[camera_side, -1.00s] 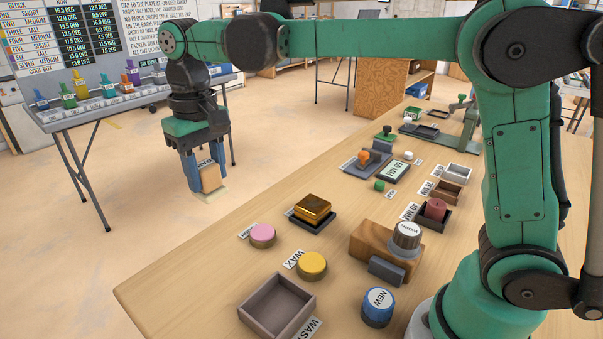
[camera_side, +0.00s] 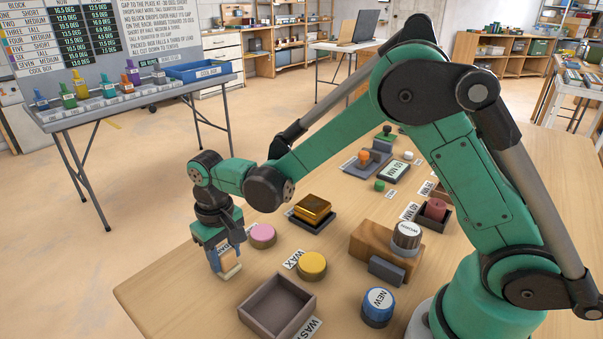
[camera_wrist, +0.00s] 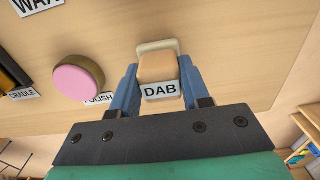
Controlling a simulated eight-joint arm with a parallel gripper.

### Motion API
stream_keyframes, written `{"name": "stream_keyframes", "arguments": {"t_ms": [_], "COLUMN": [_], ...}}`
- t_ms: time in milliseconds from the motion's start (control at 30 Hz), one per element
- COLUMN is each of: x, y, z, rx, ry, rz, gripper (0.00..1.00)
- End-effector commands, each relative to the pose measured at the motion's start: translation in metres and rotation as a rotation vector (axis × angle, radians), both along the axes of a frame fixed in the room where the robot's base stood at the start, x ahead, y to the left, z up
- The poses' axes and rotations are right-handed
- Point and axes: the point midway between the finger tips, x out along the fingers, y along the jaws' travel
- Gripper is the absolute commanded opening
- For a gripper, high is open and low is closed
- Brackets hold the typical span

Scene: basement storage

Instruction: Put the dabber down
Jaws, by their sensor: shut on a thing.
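The dabber (camera_side: 229,262) is a tan block with a paler pad at its lower end. In the wrist view the dabber (camera_wrist: 157,68) has a white label reading DAB across it. My gripper (camera_side: 224,259) is shut on it, with the blue fingers on either side, as the wrist view of my gripper (camera_wrist: 158,85) also shows. The dabber hangs pad down at the left part of the wooden table (camera_side: 180,290), left of the pink pad and the yellow pad. I cannot tell whether its pad touches the table.
The pink pad (camera_side: 263,235) stands close right of my gripper. The yellow wax pad (camera_side: 312,265), the empty waste tray (camera_side: 277,305) and the gold block (camera_side: 312,209) are farther right. The table's front left is bare.

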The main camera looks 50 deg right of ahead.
Motion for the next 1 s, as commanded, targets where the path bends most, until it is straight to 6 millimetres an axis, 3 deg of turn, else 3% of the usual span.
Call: {"name": "stream_keyframes", "arguments": {"t_ms": [300,333,400,433,767,867,1000], "x": [0.000,0.000,0.000,0.000,0.000,0.000,0.000], "y": [0.000,0.000,0.000,0.000,0.000,0.000,0.000], "z": [-0.003,-0.003,-0.002,-0.002,0.000,0.009,0.036], "rx": [0.000,0.000,0.000,0.000,0.000,0.000,0.000], "ry": [0.000,0.000,0.000,0.000,0.000,0.000,0.000], "rz": [0.000,0.000,0.000,0.000,0.000,0.000,0.000], "gripper": [0.00,0.49,0.69,0.73,0.73,0.73,0.73]}}
